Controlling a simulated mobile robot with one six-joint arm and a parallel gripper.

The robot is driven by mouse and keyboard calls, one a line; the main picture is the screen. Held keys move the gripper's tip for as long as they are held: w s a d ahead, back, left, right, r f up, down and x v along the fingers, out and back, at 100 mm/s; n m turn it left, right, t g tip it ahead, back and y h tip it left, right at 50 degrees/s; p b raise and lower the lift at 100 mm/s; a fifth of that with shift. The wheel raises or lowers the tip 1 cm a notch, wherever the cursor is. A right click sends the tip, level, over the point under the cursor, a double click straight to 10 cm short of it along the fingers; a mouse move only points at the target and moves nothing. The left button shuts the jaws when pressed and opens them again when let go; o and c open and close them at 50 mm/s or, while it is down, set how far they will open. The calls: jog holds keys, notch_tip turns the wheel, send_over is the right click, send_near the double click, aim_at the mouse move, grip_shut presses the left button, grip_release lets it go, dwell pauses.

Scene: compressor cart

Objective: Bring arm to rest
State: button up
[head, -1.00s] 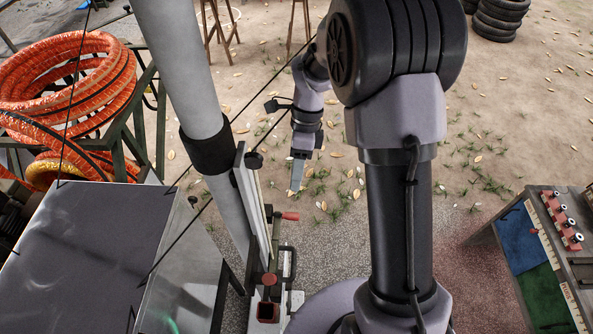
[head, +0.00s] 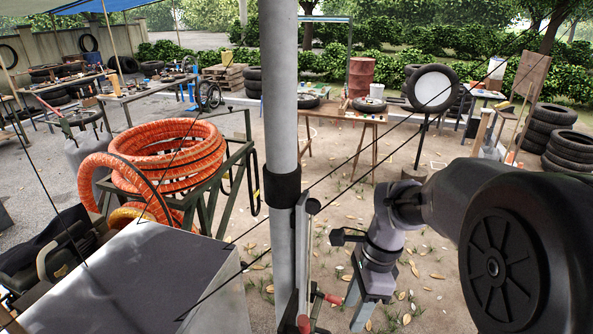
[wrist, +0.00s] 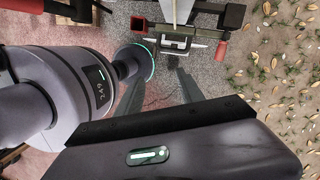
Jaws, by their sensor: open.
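My gripper (head: 365,304) hangs pointing down at the lower right of the middle in the head view, to the right of the grey pole. Its fingers are apart and empty. In the wrist view my gripper (wrist: 160,95) shows its two fingers spread with grey ground between and beyond them. My arm runs in from the right edge of the head view, its large dark joint near the camera. The gripper touches nothing that I can see.
A grey pole (head: 279,100) stands close left of my gripper, with a red-handled clamp (head: 327,298) low beside it. A dark-topped metal box (head: 150,270) is at lower left. Orange hose coils (head: 170,150) lie on a green frame. Leafy ground behind the gripper is clear.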

jog(key=s+a+f+n+t+b, duration=0.1)
jog(key=s+f+n+t+b, duration=0.2)
jog(key=s+n+b, duration=0.3)
jog(key=s+f+n+t+b, duration=0.3)
jog(key=s+n+b, duration=0.4)
jog(key=s+b, duration=0.2)
jog(key=shift+s+a+f+t+b, duration=0.2)
jog(key=shift+a+f+t+b, duration=0.2)
jog(key=shift+b, duration=0.25)
